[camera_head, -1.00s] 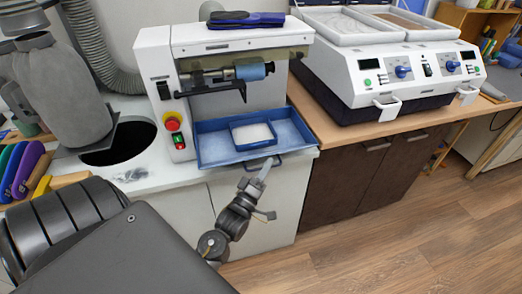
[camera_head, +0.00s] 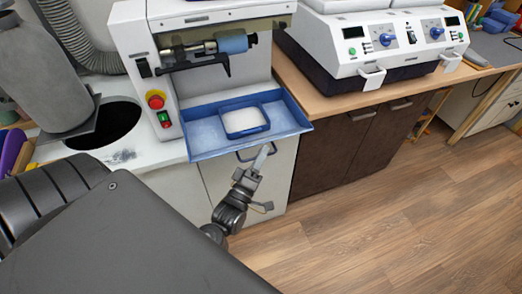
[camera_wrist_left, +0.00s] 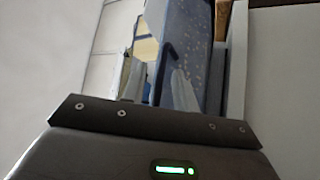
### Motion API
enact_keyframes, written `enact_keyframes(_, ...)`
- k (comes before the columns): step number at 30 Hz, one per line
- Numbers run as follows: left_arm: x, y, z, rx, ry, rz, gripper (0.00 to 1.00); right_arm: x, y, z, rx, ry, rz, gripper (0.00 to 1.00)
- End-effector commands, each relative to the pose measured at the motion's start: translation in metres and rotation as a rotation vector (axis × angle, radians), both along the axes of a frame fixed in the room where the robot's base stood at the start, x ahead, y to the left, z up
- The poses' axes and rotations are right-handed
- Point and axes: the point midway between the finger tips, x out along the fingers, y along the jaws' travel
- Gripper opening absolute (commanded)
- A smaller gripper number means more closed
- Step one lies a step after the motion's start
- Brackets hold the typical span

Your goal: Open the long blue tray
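The long blue tray (camera_head: 205,136) sits at the front of the white grinding machine in the head view, jutting past its base. It carries a small blue tray (camera_head: 245,133) with a pale filling. A dark handle (camera_head: 243,157) shows under its front edge. My left gripper (camera_head: 264,154) is at the tray's front, close to this handle. The left wrist view shows its fingers (camera_wrist_left: 158,85) near a dark bar and the speckled blue surface of the tray (camera_wrist_left: 193,45). Whether the fingers clasp the bar is unclear. My right gripper is out of view.
The white machine (camera_head: 125,30) has a red and green switch at left. A round dark hole (camera_head: 105,125) opens in the counter. A white forming unit (camera_head: 340,45) stands on a wooden counter at right. The wood floor (camera_head: 400,220) in front is clear.

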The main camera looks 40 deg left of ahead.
Motion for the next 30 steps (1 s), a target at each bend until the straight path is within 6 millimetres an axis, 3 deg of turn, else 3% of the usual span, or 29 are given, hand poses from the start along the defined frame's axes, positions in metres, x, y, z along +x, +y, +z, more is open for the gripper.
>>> enact_keyframes(7,-0.013,-0.001,-0.008,0.000,0.002,0.000,0.29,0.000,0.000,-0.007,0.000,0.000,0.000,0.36)
enact_keyframes(21,-0.089,-0.009,-0.040,0.000,0.002,0.000,0.29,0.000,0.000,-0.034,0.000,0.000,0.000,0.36)
enact_keyframes(30,-0.100,-0.011,-0.041,0.000,-0.001,0.000,0.29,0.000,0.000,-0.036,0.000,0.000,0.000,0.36)
